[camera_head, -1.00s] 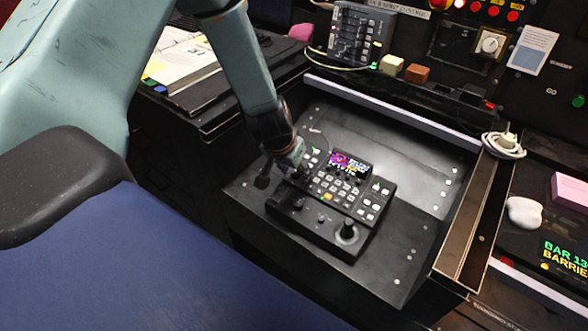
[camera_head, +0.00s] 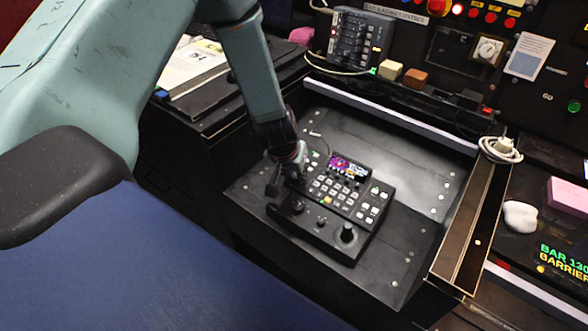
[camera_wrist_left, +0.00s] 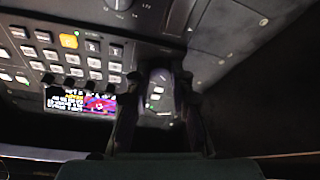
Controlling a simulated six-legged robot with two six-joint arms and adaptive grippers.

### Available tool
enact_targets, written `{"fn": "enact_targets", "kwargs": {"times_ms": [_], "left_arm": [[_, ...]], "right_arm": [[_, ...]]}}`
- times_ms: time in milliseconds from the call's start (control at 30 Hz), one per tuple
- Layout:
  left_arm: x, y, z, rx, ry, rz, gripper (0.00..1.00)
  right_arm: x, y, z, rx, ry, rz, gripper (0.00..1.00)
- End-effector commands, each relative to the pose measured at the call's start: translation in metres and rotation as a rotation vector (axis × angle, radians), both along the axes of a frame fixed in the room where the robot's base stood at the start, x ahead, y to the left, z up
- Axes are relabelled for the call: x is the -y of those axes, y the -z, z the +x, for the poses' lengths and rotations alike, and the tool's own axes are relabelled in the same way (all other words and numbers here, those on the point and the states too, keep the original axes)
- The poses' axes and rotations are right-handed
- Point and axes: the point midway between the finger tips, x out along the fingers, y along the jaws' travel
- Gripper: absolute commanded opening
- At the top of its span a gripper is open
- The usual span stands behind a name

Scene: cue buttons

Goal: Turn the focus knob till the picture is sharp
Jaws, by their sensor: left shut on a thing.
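A black control panel (camera_head: 326,239) sits on the dark desk, with rows of pale keys and several dark knobs. Its small screen (camera_head: 347,168) shows a red and purple picture with pale lettering; the screen also shows in the left wrist view (camera_wrist_left: 84,102). It is too small to judge its sharpness. The head view hides this knob. My right gripper is out of view.
A dark knob (camera_head: 347,232) stands at the panel's front right and another (camera_head: 297,206) at its front left. A raised ledge (camera_head: 470,225) bounds the desk on the right. Bare desk (camera_head: 415,220) lies between them. A button box (camera_head: 357,40) stands behind.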

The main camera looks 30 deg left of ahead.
Motion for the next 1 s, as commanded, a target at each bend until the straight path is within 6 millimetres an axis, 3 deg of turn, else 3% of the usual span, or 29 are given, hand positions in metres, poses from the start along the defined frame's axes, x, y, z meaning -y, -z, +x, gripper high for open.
{"fn": "enact_targets", "kwargs": {"times_ms": [433,467,700,1000], "left_arm": [[0.0006,0.0001,0.0002,0.0,-0.073,-0.011,0.0],[0.0006,0.0001,0.0001,0.0,-0.073,-0.011,0.23],[0.0006,0.0001,0.0001,0.0,-0.072,-0.011,0.43],[0.0006,-0.0006,-0.0001,0.0,-0.072,-0.012,0.45]], "right_arm": [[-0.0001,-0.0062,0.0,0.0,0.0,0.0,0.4],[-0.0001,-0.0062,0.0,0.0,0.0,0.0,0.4],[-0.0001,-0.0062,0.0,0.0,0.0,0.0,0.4],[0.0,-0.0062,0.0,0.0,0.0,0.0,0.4]]}}
